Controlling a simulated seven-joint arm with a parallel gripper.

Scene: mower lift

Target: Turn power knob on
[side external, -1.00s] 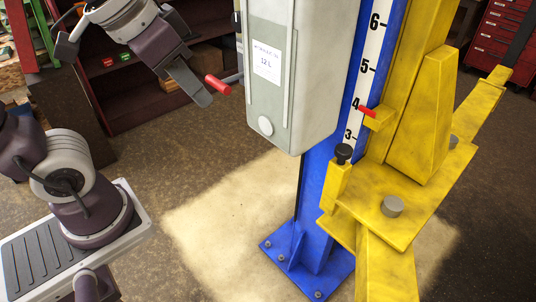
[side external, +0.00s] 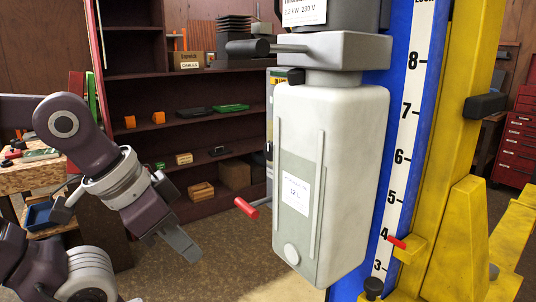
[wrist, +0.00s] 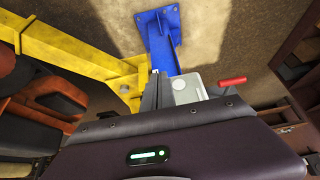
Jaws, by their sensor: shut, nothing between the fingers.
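I cannot make out a power knob for certain in either view now. A grey cabinet (side external: 271,88) with a yellow label shows partly behind the pale grey tank (side external: 325,190), which hides most of it. My gripper (side external: 181,244) is shut and empty, pointing down and right. It is left of the tank, below and left of a red-handled lever (side external: 246,208), with a visible gap in the picture. In the wrist view my gripper's fingers (wrist: 155,92) stand close together, with part of the tank (wrist: 187,88) and the red handle (wrist: 233,81) to their right.
The blue column (side external: 420,120) with a number scale and the yellow lift carriage (side external: 470,230) stand right of the tank. A dark red shelf (side external: 190,130) stands behind, holding small boxes. A cluttered wooden bench (side external: 30,175) is at left. Floor shows between the gripper and tank.

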